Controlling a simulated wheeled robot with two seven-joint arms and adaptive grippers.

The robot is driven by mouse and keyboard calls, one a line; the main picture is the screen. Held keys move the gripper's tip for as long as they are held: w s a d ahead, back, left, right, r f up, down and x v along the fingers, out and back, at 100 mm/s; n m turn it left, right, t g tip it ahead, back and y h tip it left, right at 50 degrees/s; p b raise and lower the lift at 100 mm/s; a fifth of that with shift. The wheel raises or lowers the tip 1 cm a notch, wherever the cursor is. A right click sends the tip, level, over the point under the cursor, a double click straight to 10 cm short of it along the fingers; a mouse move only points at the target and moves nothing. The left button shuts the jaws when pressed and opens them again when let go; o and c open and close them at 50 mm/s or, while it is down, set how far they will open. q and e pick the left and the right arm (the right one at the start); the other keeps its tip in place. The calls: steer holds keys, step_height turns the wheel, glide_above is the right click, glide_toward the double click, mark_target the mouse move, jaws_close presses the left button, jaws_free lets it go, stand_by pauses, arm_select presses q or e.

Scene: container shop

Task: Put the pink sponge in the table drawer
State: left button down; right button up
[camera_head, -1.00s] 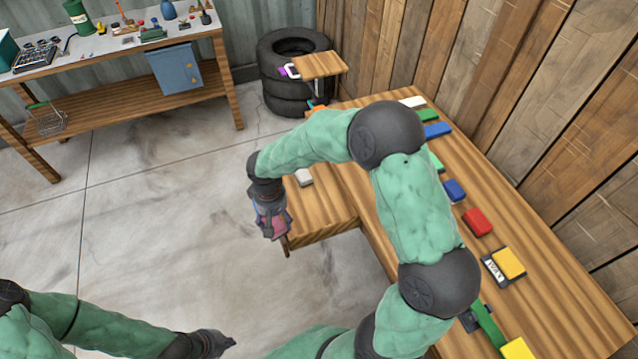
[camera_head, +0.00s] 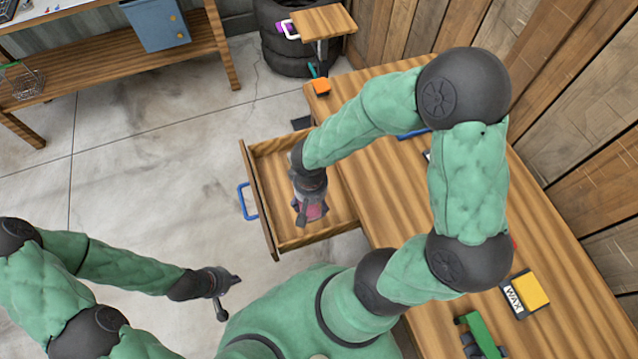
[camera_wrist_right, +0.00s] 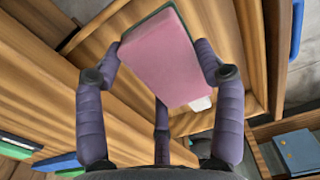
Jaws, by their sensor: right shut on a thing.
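The pink sponge (camera_wrist_right: 160,55), with a dark green edge along one side, is held between the purple fingers of my right gripper (camera_wrist_right: 162,70). In the head view my right gripper (camera_head: 310,212) points down over the open table drawer (camera_head: 272,240), and the pink of the sponge shows between its fingers. The drawer is pulled out to the left and has a blue handle (camera_head: 247,201). My arm hides part of its inside. My left gripper (camera_head: 230,297) is at the lower left over the floor, fingers apart and empty.
A small white thing (camera_wrist_right: 201,103) shows below the sponge. Open floor lies left of the drawer.

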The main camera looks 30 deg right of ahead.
steer(key=w+d+f+b, duration=0.1)
steer(key=w+d+f, duration=0.1)
steer(key=w+f, duration=0.1)
steer(key=w+d+f+b, duration=0.1)
steer(key=w+d+f, duration=0.2)
steer(key=w+d+f+b, duration=0.1)
steer(key=w+d+f, duration=0.1)
steer(key=w, duration=0.2)
steer(key=shift+d+f, duration=0.3)
steer(key=shift+f, duration=0.1)
steer(key=shift+w+d+f+b, duration=0.15)
steer(key=shift+f+b, duration=0.35)
steer(key=shift+f, duration=0.5)
steer(key=shift+w+d+f+b, duration=0.15)
steer(key=shift+f+b, duration=0.35)
steer(key=shift+f, duration=0.45)
steer(key=shift+a, duration=0.1)
steer(key=shift+f, duration=0.15)
steer(key=o, duration=1.1)
step_height(320, 180, up, 12)
steer(key=p, duration=0.4)
steer(key=shift+p, duration=0.4)
